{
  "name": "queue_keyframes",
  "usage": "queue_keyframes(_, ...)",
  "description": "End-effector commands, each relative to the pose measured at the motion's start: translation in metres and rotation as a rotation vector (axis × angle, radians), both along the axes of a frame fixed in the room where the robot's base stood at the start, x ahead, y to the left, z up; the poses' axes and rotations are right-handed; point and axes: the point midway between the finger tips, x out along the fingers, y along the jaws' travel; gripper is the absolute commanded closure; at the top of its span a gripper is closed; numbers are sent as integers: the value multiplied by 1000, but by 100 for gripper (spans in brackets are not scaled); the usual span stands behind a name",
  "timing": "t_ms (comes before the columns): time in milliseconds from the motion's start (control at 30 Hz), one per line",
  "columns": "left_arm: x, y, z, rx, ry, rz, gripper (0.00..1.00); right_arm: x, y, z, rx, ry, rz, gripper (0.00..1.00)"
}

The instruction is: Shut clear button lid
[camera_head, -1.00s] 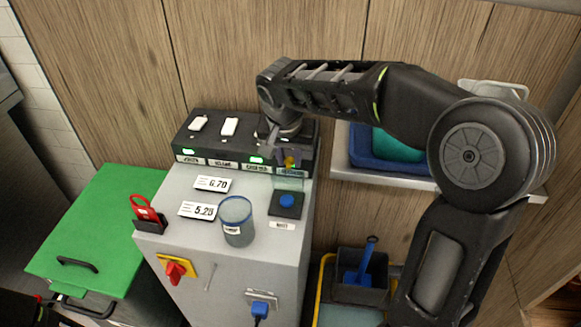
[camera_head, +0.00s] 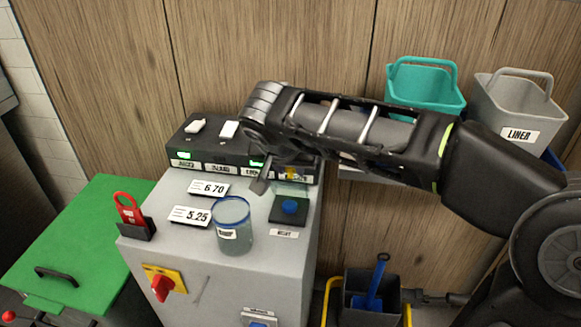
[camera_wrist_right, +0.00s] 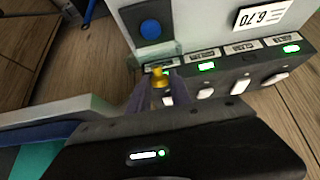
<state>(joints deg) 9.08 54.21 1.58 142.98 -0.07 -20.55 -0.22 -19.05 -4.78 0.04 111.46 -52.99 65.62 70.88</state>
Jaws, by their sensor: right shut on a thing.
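The clear lid (camera_head: 291,188) stands raised at the back of the black plate that carries the blue button (camera_head: 290,207), on top of the grey cabinet. It has a yellow tab (camera_head: 291,173) at its upper edge. My right gripper (camera_head: 280,176) reaches in from the right and is shut on this tab. In the right wrist view the yellow tab (camera_wrist_right: 159,76) sits between the fingertips (camera_wrist_right: 158,92), with the clear lid (camera_wrist_right: 158,55) beyond it and the blue button (camera_wrist_right: 150,29) uncovered. My arm hides part of the black switch box. My left gripper is not in view.
The black switch box (camera_head: 205,152) with green lights stands right behind the lid. A clear blue-rimmed cup (camera_head: 232,226), price cards (camera_head: 190,216) and a red-handled tool (camera_head: 128,208) stand on the cabinet (camera_head: 206,262). Teal and grey bins (camera_head: 425,88) are at the right.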

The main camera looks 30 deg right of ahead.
Motion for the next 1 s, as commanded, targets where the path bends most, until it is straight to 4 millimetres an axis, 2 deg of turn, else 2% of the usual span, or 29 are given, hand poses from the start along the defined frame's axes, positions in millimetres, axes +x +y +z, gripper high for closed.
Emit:
queue_keyframes(33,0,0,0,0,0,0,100,0,0,0,0,-1,1,100)
queue_keyframes(67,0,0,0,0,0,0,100,0,0,0,0,-1,1,73)
queue_keyframes(300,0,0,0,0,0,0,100,0,0,0,0,0,1,54)
queue_keyframes(667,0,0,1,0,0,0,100,-2,2,5,1,-1,1,54)
queue_keyframes(1000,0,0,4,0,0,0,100,-25,20,46,0,-3,3,54)
